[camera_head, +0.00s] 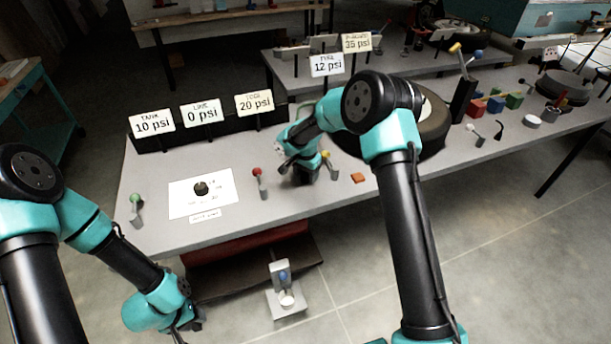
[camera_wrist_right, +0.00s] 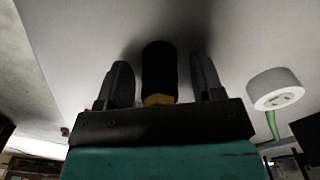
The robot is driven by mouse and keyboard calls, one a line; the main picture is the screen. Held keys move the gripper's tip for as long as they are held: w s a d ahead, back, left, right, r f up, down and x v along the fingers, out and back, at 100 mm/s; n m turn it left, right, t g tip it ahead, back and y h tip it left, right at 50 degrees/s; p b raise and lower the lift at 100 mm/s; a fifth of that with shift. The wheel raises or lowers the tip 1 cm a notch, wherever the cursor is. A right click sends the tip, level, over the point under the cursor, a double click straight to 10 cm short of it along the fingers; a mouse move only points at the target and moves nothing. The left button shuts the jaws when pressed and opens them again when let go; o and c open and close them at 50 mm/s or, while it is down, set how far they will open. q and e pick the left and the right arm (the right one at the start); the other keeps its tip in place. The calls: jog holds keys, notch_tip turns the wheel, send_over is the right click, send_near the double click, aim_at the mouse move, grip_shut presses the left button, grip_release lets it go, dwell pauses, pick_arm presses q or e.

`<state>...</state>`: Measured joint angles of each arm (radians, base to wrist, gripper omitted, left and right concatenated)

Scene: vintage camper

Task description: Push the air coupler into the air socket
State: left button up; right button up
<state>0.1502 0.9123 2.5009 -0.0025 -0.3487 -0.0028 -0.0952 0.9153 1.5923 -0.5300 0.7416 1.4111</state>
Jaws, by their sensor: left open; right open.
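In the right wrist view, a black cylinder with a brass-coloured end (camera_wrist_right: 160,75) stands between the fingers of my right gripper (camera_wrist_right: 160,82). It looks like the air coupler. A gap shows on each side of it, so the open fingers are around it without gripping it. In the head view, my right gripper (camera_head: 303,176) is low over the bench near its front edge, and its fingertips and the cylinder are hard to make out there. I cannot pick out the air socket with certainty. My left gripper (camera_head: 190,324) is open, below and in front of the bench's front edge, apart from everything.
Red-knobbed (camera_head: 257,180) and yellow-knobbed (camera_head: 328,163) levers flank the right gripper. A black knob (camera_head: 202,188) sits on a white panel. A white round part (camera_wrist_right: 280,89) shows in the wrist view.

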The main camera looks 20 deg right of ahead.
jog(key=shift+c, duration=0.3)
jog(key=c, duration=0.9)
